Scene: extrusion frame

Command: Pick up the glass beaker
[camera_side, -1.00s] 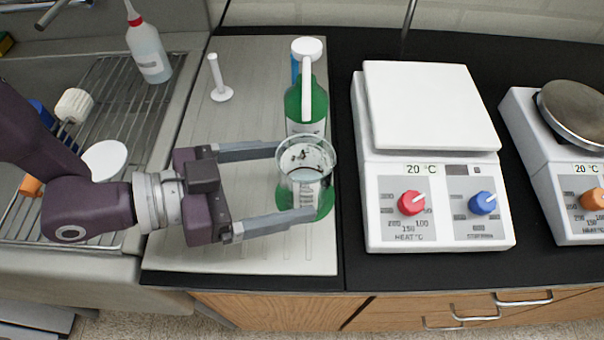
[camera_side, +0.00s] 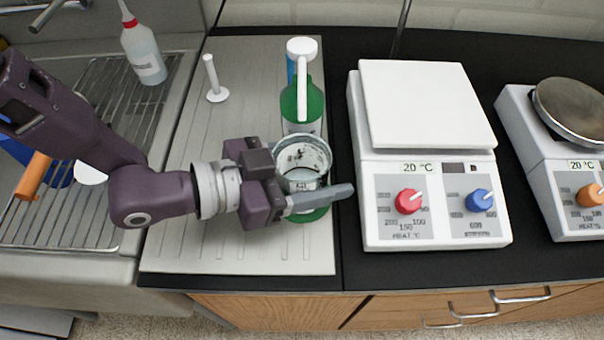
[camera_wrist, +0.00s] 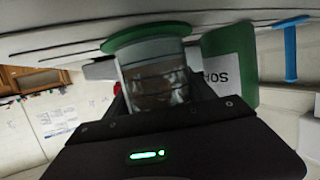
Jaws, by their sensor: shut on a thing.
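The glass beaker (camera_side: 302,160) stands upright on the grey drainboard, with dark specks inside and something green under its base. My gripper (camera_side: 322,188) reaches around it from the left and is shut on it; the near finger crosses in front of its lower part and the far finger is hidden. In the wrist view the beaker (camera_wrist: 155,72) appears upside down, close in front of my gripper's dark body, with its green base (camera_wrist: 146,38) against the grey surface.
A green bottle (camera_side: 290,105) with a white top stands just behind the beaker. A white hotplate (camera_side: 425,115) is to the right, with another (camera_side: 575,160) beyond it. A white stand (camera_side: 213,80) is at the back left.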

